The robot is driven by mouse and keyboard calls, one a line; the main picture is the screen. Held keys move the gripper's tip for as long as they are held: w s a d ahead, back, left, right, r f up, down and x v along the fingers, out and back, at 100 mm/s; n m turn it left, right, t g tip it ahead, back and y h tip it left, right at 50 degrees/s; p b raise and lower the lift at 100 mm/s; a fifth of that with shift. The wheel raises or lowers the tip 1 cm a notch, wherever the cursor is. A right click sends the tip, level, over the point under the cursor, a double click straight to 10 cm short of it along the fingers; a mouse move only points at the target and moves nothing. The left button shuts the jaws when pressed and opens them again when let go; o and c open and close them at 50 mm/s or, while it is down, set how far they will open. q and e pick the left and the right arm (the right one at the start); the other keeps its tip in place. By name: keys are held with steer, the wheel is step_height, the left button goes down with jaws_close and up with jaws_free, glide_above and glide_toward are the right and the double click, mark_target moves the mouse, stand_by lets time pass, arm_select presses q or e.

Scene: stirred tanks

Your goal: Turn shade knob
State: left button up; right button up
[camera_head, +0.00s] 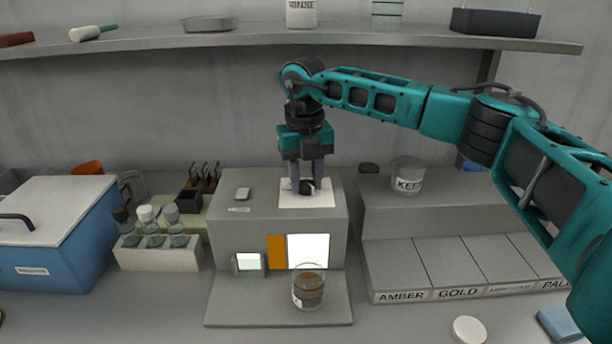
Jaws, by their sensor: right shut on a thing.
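The shade knob (307,187) is a small black knob on a white plate (319,200) on top of a grey box-shaped device (232,218). My right gripper (306,184) points straight down over the plate, its fingers shut around the knob. The fingers partly hide the knob, and I cannot make out any pointer on it. The device's front has an orange strip (276,252) beside a bright white panel (308,250), and a small lit display (248,262). A glass of brown liquid (308,288) stands on the device's base in front of the panel. My left gripper is not in view.
Left are a rack of stoppered bottles (158,254) and a blue box with a white lid (52,250). Right is a stepped grey stand (450,266) labelled AMBER and GOLD, with a KEEP beaker (408,176) on top. A shelf (250,40) spans the back above.

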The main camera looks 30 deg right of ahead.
mark_target(305, 183)
steer(key=shift+r, duration=0.1)
steer(key=o, duration=1)
steer(key=shift+o, duration=0.2)
step_height(305, 183, up, 7)
steer(key=shift+a+r, duration=0.1)
steer(key=shift+r, duration=0.1)
